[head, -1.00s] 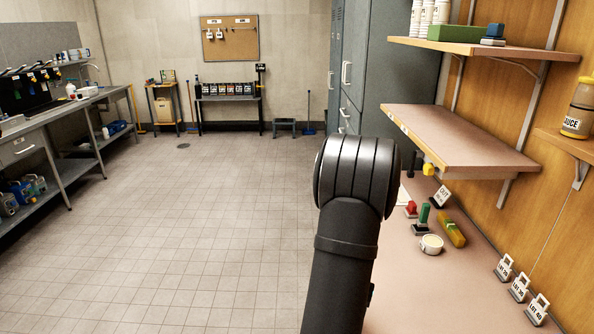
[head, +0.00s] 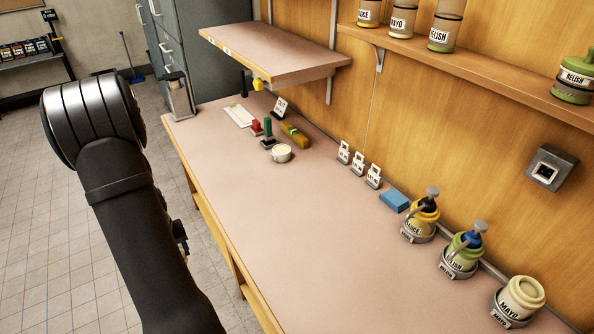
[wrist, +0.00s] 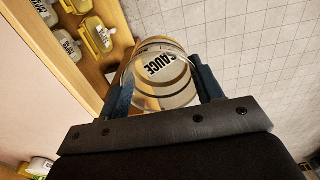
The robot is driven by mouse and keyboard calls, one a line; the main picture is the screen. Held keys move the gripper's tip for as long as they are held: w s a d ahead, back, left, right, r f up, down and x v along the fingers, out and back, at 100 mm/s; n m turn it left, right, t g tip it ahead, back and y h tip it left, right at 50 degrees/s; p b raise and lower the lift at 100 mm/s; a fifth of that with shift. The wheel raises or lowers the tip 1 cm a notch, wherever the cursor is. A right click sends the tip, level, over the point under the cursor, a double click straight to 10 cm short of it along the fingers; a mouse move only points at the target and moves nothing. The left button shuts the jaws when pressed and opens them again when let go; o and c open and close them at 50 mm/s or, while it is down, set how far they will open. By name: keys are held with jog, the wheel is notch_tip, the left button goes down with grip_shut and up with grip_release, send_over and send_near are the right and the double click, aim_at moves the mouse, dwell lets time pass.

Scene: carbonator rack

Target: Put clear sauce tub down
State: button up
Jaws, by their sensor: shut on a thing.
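A clear tub (wrist: 178,98) with a SAUCE label sits between the two dark fingers of my gripper (wrist: 163,84) in the wrist view. The gripper is shut on it. The tub looks see-through, and tiled floor lies beyond it. Neither the gripper nor the held tub shows in the head view, where only my arm is seen at the left. The pink-topped bench (head: 240,190) runs along the wooden wall. Another sauce tub (head: 368,13) stands on the upper right shelf (head: 470,65) beside mayo and relish tubs.
Pump tubs of sauce (head: 419,222) and relish (head: 464,256) and a mayo tub (head: 522,296) stand in ring holders along the bench's back. A blue block (head: 394,200), several lot cards (head: 358,162) and a small bowl (head: 282,153) are there too. The bench's front middle is clear.

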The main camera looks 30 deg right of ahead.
dwell(0.4)
